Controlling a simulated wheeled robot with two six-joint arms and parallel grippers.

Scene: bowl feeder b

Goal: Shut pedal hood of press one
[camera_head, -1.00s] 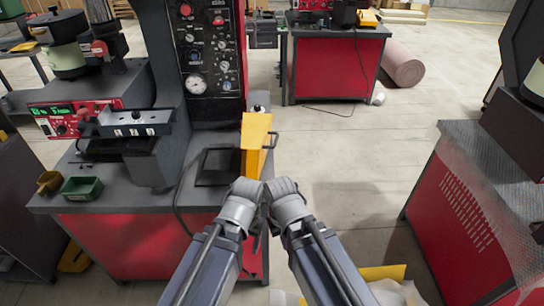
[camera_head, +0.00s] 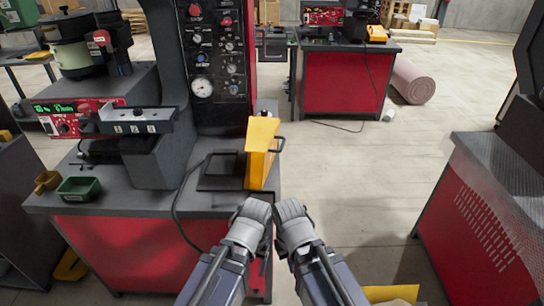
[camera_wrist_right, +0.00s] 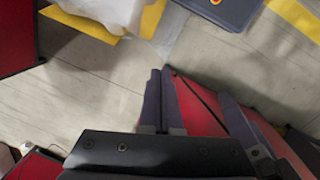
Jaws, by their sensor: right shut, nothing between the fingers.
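The yellow pedal hood (camera_head: 261,155) stands up at the right front of the press bench (camera_head: 130,208), with a dark handle on its right side. A flat black frame (camera_head: 218,178) lies beside its foot. My right gripper (camera_head: 291,210) is shut and empty, just in front of and below the hood, apart from it in the picture. Its closed fingers also show in the right wrist view (camera_wrist_right: 158,100). My left gripper (camera_head: 254,211) is close beside it, near the bench's front edge. Its fingertips are not clear.
The press panel (camera_head: 215,60) with a gauge rises behind the hood. A green tray (camera_head: 79,188) is on the bench's left. A red cabinet (camera_head: 480,200) stands at the right. Open floor (camera_head: 345,180) lies between. A yellow object (camera_head: 390,293) is low at the front.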

